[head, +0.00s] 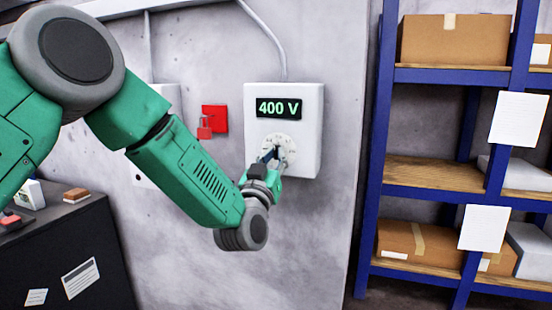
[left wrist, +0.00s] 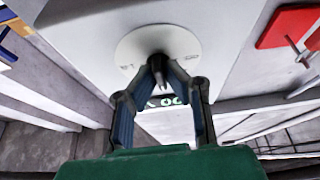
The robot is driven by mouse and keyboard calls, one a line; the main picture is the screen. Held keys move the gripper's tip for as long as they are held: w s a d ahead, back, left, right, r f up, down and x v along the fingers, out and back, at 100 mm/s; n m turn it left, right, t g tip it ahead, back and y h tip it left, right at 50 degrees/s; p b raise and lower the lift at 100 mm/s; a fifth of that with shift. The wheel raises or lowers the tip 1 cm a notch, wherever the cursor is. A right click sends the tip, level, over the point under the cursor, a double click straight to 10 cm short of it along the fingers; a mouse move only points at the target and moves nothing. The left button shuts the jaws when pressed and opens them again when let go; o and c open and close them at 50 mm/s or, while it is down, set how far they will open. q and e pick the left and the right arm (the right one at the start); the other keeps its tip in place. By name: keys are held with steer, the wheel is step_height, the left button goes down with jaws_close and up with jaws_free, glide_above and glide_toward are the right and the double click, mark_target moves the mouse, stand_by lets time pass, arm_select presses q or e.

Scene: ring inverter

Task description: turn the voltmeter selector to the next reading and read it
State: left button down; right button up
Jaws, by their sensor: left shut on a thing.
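The voltmeter (head: 312,125) is a white box on the grey wall. Its dark display (head: 279,107) reads "400 V" in green. Below the display is a round pale dial plate with the selector; the plate (left wrist: 185,40) also shows in the left wrist view. My left gripper (head: 274,155) is at the dial, its fingers shut on the dark selector knob (left wrist: 158,66). The fingers hide part of the knob and of the display in the left wrist view. Which mark the knob points to is too small to tell. My right gripper is not in view.
A red padlock (head: 204,130) hangs by a red plate (head: 215,117) left of the voltmeter. A blue shelf rack (head: 375,200) with boxes stands at the right. A dark cabinet (head: 60,250) stands at the lower left. The wall below the voltmeter is clear.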

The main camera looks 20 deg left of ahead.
arm_select(q)
steer(key=shift+f+m+h, duration=0.2)
steer(key=shift+m+h, duration=0.2)
steer(key=shift+m, duration=0.1)
steer(key=c, duration=1.7)
jaws_free()
steer(key=shift+r, duration=0.1)
steer(key=v, duration=1.2)
